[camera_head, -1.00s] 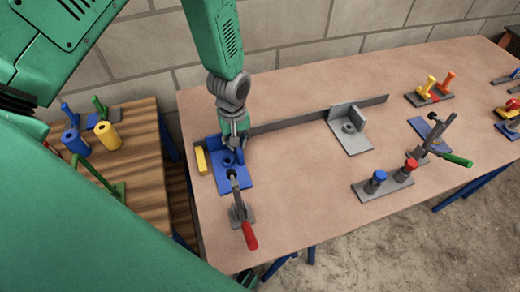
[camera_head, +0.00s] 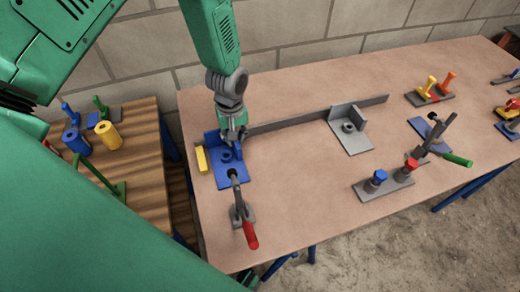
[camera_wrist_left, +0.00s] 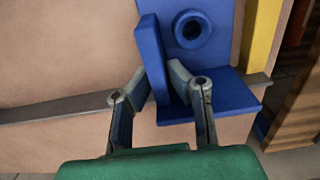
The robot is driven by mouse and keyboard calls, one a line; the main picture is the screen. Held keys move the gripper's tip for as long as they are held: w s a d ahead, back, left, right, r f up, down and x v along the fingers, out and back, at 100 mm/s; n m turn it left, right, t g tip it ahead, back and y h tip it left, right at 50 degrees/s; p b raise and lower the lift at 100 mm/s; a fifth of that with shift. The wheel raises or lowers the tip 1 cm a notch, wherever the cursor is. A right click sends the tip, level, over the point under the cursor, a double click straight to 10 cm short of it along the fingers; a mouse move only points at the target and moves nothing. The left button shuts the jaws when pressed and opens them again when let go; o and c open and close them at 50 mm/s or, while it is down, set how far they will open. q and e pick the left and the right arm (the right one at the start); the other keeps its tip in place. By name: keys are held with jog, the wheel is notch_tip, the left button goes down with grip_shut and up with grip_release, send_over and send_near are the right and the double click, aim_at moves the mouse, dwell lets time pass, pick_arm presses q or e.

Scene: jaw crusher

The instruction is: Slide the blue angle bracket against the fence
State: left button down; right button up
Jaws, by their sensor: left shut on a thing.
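The blue angle bracket (camera_head: 230,177) lies base-down at the left end of the bench, with two upright walls and a round boss. It also shows in the wrist view (camera_wrist_left: 221,57). The fence (camera_head: 300,117) is a long grey strip along the back of the bench; it runs behind the bracket in the wrist view (camera_wrist_left: 50,109). The bracket's back wall hides the strip there, so I cannot tell whether they touch. My left gripper (camera_head: 236,139) is shut on an upright wall of the bracket, one finger each side (camera_wrist_left: 160,78). My right gripper is not in view.
A yellow block (camera_head: 201,160) stands just left of the bracket. A red-handled toggle clamp (camera_head: 242,214) stands in front, its arm reaching to the bracket's front edge. A grey bracket (camera_head: 352,139) sits farther right at the fence. The bench middle is clear.

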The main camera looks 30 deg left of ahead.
pick_arm(q)
jog(key=shift+s+a, duration=0.1)
jog(key=shift+a, duration=0.1)
jog(key=shift+s+a+p, duration=0.2)
jog(key=shift+s+p, duration=0.05)
jog(key=shift+p, duration=0.1)
jog(key=shift+s+a+f, duration=0.1)
jog(key=c, duration=1.5)
grip_release()
jog(key=shift+o, duration=0.2)
jog(key=shift+a, duration=0.1)
